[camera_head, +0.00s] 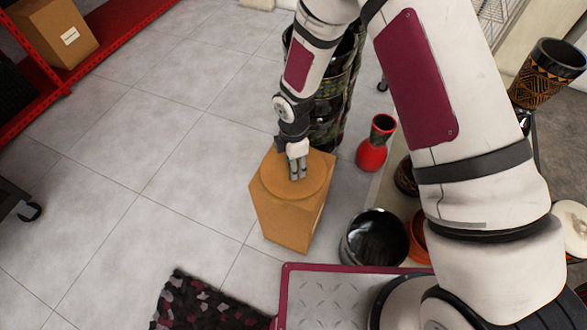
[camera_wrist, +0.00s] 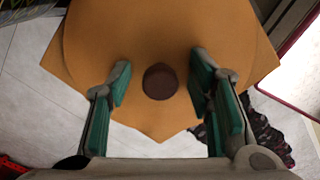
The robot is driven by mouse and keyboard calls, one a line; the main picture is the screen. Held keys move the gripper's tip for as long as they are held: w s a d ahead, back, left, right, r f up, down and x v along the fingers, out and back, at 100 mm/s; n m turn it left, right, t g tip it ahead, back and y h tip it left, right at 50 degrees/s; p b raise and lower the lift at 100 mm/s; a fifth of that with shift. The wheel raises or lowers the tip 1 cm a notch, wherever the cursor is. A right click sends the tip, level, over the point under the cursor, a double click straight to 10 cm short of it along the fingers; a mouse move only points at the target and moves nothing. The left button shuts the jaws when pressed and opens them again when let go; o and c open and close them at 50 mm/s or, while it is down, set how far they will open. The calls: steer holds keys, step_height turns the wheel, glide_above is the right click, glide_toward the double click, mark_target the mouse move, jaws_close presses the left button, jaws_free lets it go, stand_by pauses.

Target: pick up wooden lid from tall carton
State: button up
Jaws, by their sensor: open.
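The tall carton (camera_head: 283,223) is a brown box standing upright on the floor. The round wooden lid (camera_head: 272,183) lies on its top. In the wrist view the lid (camera_wrist: 155,32) nearly covers the carton top (camera_wrist: 155,122), whose corners show around it. A small dark round knob (camera_wrist: 160,81) stands up from the lid. My gripper (camera_head: 298,174) is above the lid, pointing down. In the wrist view my gripper (camera_wrist: 160,82) is open, with one green-padded finger on each side of the knob and gaps between. Whether the fingertips touch the lid cannot be told.
A red vase (camera_head: 372,150) and a black glossy pot (camera_head: 375,237) stand right of the carton. A dark patterned drum (camera_head: 337,98) is behind my forearm. A speckled rug (camera_head: 205,303) lies in front. Tiled floor to the left is clear up to a red shelf (camera_head: 105,38).

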steer(key=shift+c, duration=0.2)
jaws_close()
steer(key=shift+r, duration=0.1)
